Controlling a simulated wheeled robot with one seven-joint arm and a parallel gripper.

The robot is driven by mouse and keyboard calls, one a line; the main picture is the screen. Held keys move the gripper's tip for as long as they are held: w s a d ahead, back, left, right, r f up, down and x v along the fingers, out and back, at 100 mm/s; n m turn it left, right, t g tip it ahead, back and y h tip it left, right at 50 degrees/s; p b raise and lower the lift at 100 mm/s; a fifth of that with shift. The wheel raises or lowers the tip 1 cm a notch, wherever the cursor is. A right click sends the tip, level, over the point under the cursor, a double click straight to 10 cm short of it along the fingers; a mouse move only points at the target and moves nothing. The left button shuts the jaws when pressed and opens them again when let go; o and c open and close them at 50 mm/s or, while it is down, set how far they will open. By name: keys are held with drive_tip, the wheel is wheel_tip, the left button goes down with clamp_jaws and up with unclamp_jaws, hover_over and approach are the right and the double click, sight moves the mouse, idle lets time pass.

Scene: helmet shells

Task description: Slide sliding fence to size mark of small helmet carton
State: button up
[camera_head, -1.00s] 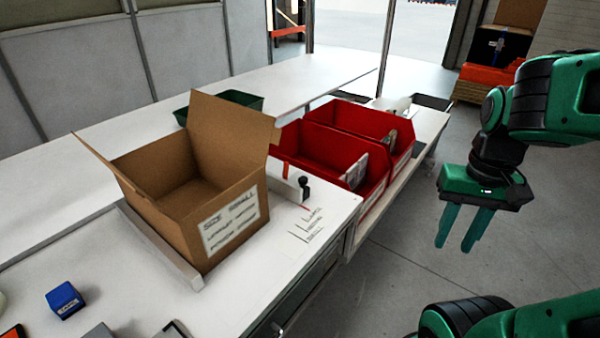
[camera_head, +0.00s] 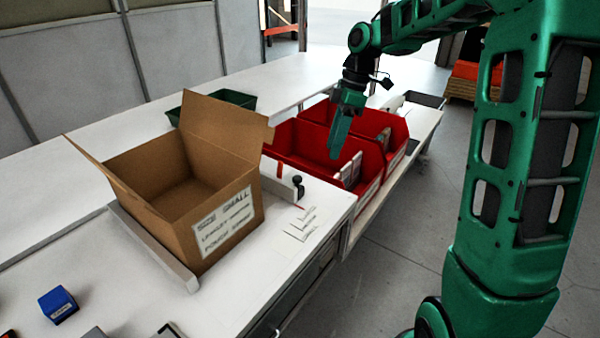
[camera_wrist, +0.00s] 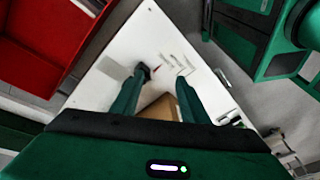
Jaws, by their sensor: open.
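The open brown carton (camera_head: 185,195), with a label reading SMALL, stands on the white bench between a long low white rail (camera_head: 155,245) and the sliding fence. The sliding fence (camera_head: 275,184) is a white bar, partly hidden behind the carton, with a black knob (camera_head: 298,187) at its right end. Size marks (camera_head: 303,228) are printed to the right of the carton; a short red line is near the knob. In the wrist view the knob (camera_wrist: 142,71) shows near the left fingertip.
Two red bins (camera_head: 310,150) holding pale items stand right behind the fence. A green tray (camera_head: 235,102) is behind the carton. A blue block (camera_head: 58,304) lies at the front left. The bench around the marks is clear.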

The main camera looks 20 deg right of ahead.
sight(298, 177)
drive_tip(key=w+a+f+n+y, duration=0.1)
drive_tip(key=w+a+f+n, duration=0.1)
drive_tip(key=w+a+n, duration=0.35)
drive_tip(key=shift+n, duration=0.25)
drive_tip(key=x, duration=0.6)
drive_tip(key=d+x, duration=0.1)
drive_tip(key=x, duration=0.2)
drive_tip(key=shift+w+a+f, duration=0.1)
drive_tip(key=shift+w+f, duration=0.15)
drive_tip(key=shift+f, duration=0.35)
